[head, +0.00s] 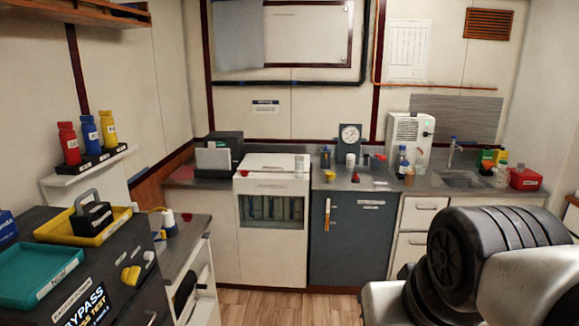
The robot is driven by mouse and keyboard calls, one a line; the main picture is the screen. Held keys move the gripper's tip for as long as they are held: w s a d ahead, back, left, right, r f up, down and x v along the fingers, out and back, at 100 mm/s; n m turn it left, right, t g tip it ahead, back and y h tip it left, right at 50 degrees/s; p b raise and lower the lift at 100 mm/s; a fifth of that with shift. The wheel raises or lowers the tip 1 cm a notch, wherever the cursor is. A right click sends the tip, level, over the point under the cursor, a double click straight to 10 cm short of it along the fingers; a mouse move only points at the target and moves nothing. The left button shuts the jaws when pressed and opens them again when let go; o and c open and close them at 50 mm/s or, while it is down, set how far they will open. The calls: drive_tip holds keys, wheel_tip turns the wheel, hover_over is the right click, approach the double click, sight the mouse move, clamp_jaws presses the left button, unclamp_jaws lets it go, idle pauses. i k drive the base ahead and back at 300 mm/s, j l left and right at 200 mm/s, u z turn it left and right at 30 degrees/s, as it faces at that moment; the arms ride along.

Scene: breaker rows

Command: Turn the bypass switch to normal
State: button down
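A dark cabinet (42,226) stands at the lower left, with a black label (87,306) reading "BYPASS" and partly "TEST" on its face. A yellow knob (130,275) sits on that face to the right of the label, under a small white strip. It may be the bypass switch, but its setting is too small to read. My arm shows at the lower right, well away from the cabinet. My gripper is not in view.
A teal tray (40,275) and a yellow tray (62,230) holding a black handled object lie on the cabinet top. A low side counter (190,232) stands just behind it. A worktop with equipment runs along the back wall. Wooden floor (262,308) shows between cabinet and arm.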

sight(129, 275)
drive_tip(key=u, duration=1.85)
